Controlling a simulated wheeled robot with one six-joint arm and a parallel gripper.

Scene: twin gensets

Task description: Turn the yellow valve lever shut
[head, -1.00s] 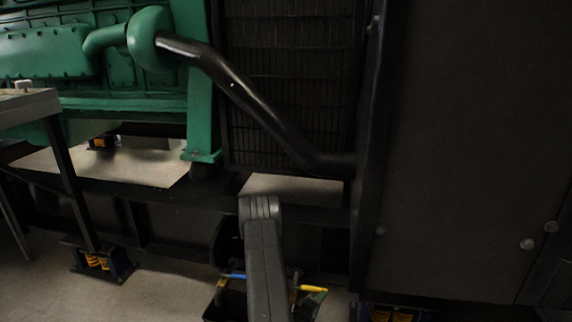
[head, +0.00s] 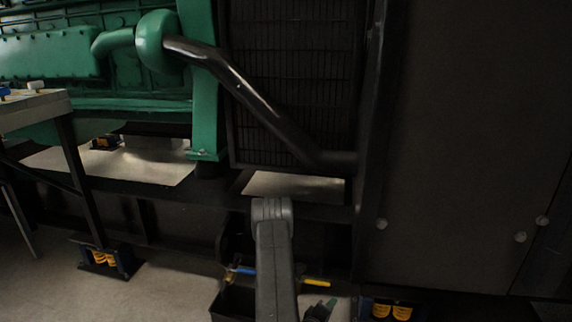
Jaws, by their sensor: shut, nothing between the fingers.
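The yellow valve lever (head: 316,282) is small and low in the head view, just right of my dark arm link. It lies nearly level, tilting slightly down to the right. The arm link covers the area at its left end, so its pivot and valve body cannot be made out. A blue lever (head: 243,271) shows on the left side of the same link. My gripper is not visible; only the arm link and its rounded joint show, and whether the fingers touch the lever cannot be told.
A black open box (head: 231,303) stands below the blue lever. A dark object with a green part (head: 320,310) is below the yellow lever. The genset's black base rail (head: 180,235) and a large dark panel (head: 465,150) flank the space. A table (head: 38,109) stands at left.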

